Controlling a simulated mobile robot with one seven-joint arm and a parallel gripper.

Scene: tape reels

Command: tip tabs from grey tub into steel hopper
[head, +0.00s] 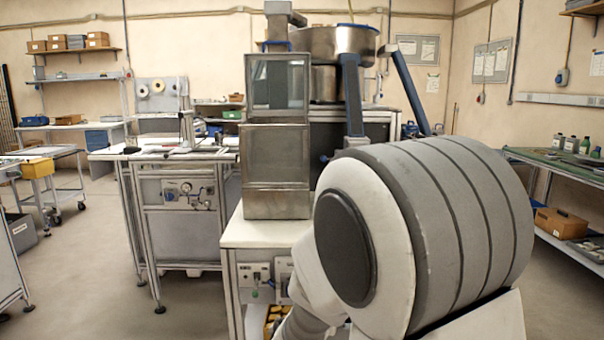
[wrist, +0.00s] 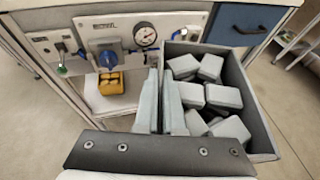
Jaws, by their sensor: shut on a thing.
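The grey tub (wrist: 256,103) is in the wrist view, right of centre. It is open-topped, stands roughly level and holds several pale grey block-like tabs (wrist: 222,96). My gripper (wrist: 161,82) is shut on the tub's left wall, one pale finger on each side of it. Part of the tub's near side is hidden behind my dark gripper plate. In the head view a tall steel housing (head: 277,160) with a window stands on the white bench and looks like the steel hopper, though I cannot be sure. My arm hides the tub and gripper there.
A round steel bowl (head: 338,40) with blue supports stands behind the housing. In the wrist view a panel with a gauge (wrist: 145,35) and a blue knob (wrist: 108,60) faces me beside the tub. A yellow bin (wrist: 110,84) sits below it. Open floor (head: 90,270) lies at left.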

